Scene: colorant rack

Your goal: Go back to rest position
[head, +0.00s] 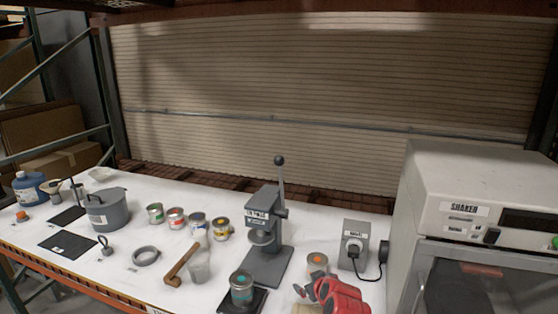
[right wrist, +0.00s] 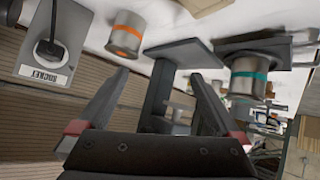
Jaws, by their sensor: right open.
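My right gripper (head: 306,288) shows at the bottom of the head view, right of centre, with its red body over the table's front edge. In the right wrist view its two dark fingers (right wrist: 158,76) are spread apart with nothing held between them. An orange-banded can (head: 317,263) stands just behind the gripper in the head view; it also shows in the right wrist view (right wrist: 126,36). A teal-banded can (head: 241,290) stands on a black plate to the left, apart from the gripper (right wrist: 248,78). My left gripper is not in view.
A lever press (head: 264,235) stands behind the cans. A socket box (head: 354,243) and the large shaker (head: 470,200) are on the right.

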